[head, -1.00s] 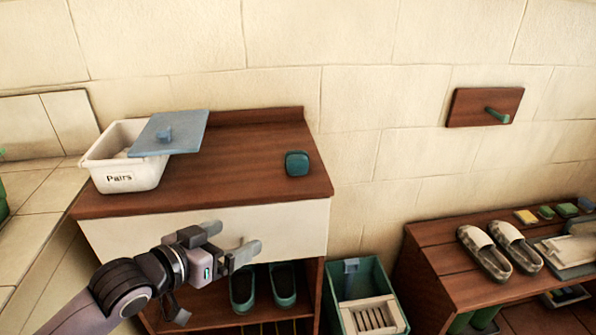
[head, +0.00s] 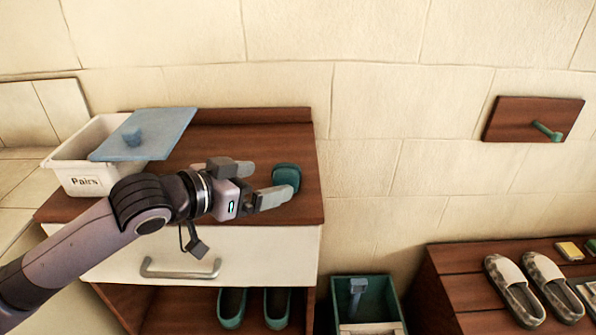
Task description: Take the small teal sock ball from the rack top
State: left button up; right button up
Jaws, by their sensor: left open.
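The small teal sock ball (head: 287,175) sits on the wooden rack top (head: 240,138), near its right edge. My left gripper (head: 268,181) is over the rack top with its fingers spread, pointing right toward the sock ball. The nearer fingertip overlaps the ball's lower edge in the picture. I cannot tell whether it touches the ball. Nothing is held in the gripper. My right gripper is not in view.
A white bin labelled "Pairs" (head: 85,182) stands left on the rack top, with a blue lid (head: 150,131) lying askew over it. A drawer handle (head: 180,272) projects below. A teal crate (head: 365,310) and a bench with checked slippers (head: 515,290) are at right.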

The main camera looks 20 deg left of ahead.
aim_at(275, 179)
pick_arm(q)
jog(key=shift+x, duration=3.35)
jog(key=c, duration=1)
